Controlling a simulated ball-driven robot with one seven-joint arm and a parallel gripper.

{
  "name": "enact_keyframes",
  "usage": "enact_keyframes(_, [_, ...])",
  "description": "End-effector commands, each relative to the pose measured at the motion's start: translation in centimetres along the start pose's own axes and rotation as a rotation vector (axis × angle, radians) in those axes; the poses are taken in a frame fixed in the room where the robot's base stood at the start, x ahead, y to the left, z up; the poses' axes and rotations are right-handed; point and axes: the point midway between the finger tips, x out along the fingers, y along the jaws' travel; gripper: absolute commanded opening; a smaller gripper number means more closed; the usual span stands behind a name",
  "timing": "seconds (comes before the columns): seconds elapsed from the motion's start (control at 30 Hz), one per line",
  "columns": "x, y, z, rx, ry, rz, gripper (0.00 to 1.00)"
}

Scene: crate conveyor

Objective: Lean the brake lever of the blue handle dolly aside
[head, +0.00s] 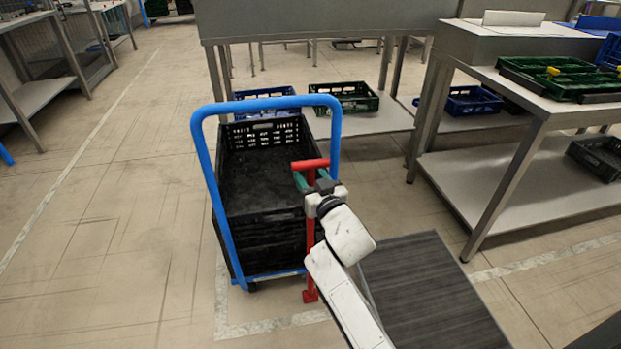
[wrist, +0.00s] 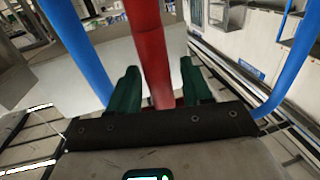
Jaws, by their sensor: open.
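The dolly's blue handle (head: 265,103) is a tall hoop standing at the near end of a stack of black crates (head: 265,240). The brake lever (head: 310,255) is a red upright post with a T-shaped top, beside the handle's right leg. In the wrist view the red lever (wrist: 150,45) runs between my two green fingers, with parts of the blue handle (wrist: 75,40) on both sides. My gripper (head: 302,180) is open around the lever just below its crossbar; in the wrist view my gripper (wrist: 160,80) shows gaps beside the lever. The dolly's base is mostly hidden.
A dark ribbed mat or platform (head: 430,290) lies right of the dolly. A metal table with a lower shelf (head: 510,185) stands at the right, and another table with crates (head: 345,95) beneath is behind. The floor to the left is clear.

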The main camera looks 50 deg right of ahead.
Motion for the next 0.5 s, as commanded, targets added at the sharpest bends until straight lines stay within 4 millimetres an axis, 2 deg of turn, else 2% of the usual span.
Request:
enact_keyframes(0.2, [-0.01, 0.00, 0.01, 0.000, 0.000, 0.000, 0.47])
enact_keyframes(0.5, [-0.03, 0.00, 0.02, 0.000, -0.001, 0.000, 0.18])
